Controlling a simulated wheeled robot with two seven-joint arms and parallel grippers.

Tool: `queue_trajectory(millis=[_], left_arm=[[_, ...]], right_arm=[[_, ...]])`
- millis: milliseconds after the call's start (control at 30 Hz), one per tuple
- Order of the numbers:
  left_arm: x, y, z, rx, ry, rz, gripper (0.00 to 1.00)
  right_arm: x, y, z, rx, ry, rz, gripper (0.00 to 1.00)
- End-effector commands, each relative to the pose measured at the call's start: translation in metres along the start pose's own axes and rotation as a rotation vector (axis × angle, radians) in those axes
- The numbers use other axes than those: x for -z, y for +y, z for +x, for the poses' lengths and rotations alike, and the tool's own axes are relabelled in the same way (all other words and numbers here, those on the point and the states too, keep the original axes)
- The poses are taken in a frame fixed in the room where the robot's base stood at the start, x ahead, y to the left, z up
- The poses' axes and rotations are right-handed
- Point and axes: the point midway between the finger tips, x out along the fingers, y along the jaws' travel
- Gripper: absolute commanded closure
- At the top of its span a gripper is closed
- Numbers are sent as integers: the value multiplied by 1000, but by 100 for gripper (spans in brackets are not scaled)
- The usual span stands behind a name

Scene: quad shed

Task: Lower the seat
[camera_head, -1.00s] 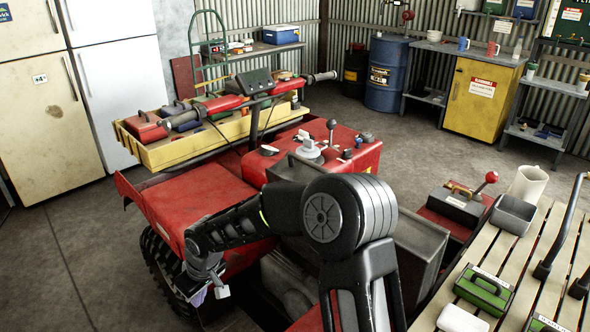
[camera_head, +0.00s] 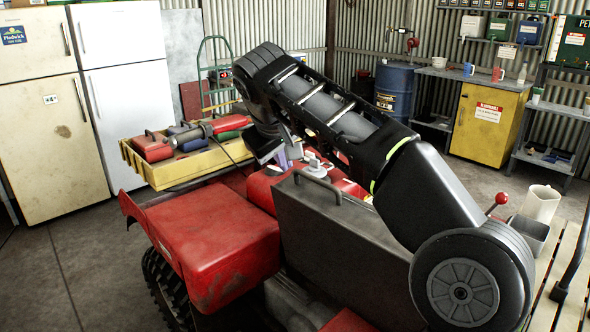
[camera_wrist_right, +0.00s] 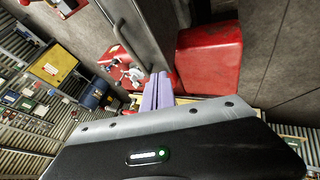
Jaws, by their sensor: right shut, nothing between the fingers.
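The seat (camera_head: 325,235) is a dark grey slab with a thin handle (camera_head: 318,184) on its top edge. It stands raised, about upright, in the middle of the red quad. In the right wrist view the seat (camera_wrist_right: 151,22) shows as a narrow grey edge with its handle. My right arm crosses over the seat in the head view and hides its right end. My right gripper (camera_head: 284,162) has pale purple fingers, shut and empty, above the red front bodywork on the far side of the seat.
A red fender (camera_head: 215,235) lies left of the seat. A yellow rack (camera_head: 180,167) with tools sits at the quad's front. A slatted bench (camera_head: 548,295) with a jug (camera_head: 541,204) is close on the right. Floor is clear at left.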

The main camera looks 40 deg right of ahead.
Motion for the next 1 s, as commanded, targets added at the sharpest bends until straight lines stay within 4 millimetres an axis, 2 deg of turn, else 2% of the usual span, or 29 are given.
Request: queue_trajectory(millis=[200, 267, 600, 700, 800, 1000], left_arm=[[0, -4, 11, 0, 0, 0, 50], [0, -3, 8, 0, 0, 0, 50], [0, -2, 4, 0, 0, 0, 50], [0, 1, -3, 0, 0, 0, 50], [0, 2, -6, 0, 0, 0, 50], [0, 3, -7, 0, -1, 0, 50]], right_arm=[[-2, -2, 26, 0, -3, 0, 100], [-1, 0, 34, 0, -5, 0, 100], [-1, 0, 101, 0, -6, -1, 100], [0, 18, 105, -1, -3, 3, 100], [0, 28, 111, 1, -1, 2, 100], [0, 35, 116, 1, 1, -1, 100]])
